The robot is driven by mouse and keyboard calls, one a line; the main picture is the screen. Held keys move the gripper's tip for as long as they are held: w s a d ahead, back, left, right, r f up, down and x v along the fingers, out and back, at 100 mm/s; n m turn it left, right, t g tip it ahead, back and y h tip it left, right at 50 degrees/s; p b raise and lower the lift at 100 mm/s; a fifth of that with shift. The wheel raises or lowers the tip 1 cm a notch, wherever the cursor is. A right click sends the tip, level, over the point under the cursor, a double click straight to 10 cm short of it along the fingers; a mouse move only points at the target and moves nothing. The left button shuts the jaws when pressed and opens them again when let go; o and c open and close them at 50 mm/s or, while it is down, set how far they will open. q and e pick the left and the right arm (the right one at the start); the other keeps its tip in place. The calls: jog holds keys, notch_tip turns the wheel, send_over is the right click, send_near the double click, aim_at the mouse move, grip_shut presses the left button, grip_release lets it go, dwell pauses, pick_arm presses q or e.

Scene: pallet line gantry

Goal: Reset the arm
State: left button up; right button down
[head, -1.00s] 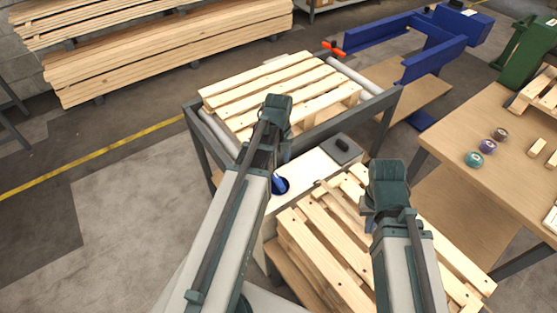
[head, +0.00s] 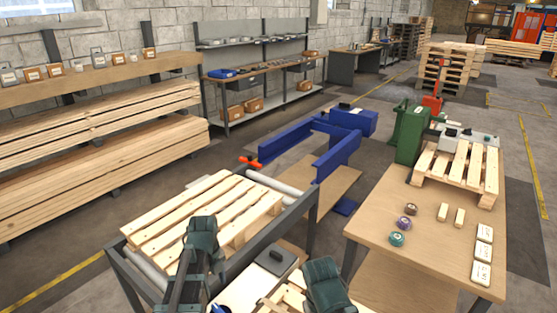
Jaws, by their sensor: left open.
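My left arm comes up from the bottom, and its dark green gripper (head: 201,243) is over the near edge of the pallet on the roller stand. The left gripper is open, and I see nothing held in it. My right gripper (head: 326,283) is at the bottom, above a partly visible lower pallet. I see it from behind, so its fingers are hidden and I cannot tell whether they are open or shut.
A wooden pallet (head: 190,212) lies on the roller stand (head: 297,217). At right, a workbench (head: 372,228) carries small spools, wood blocks, white labelled pieces and a pallet. A blue frame (head: 338,160) stands behind. Lumber (head: 110,150) is stacked at left. Grey floor is open between.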

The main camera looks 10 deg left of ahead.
pick_arm(q)
jog(key=s+d+n, duration=0.5)
jog(key=d+n, duration=0.4)
jog(key=n, duration=0.1)
jog(key=s+d+n+y, duration=0.1)
jog(key=s+d+n, duration=0.5)
jog(key=d+n, duration=0.4)
jog(key=shift+d+n, duration=0.3)
jog(key=shift+n, duration=0.5)
jog(key=shift+s, duration=0.1)
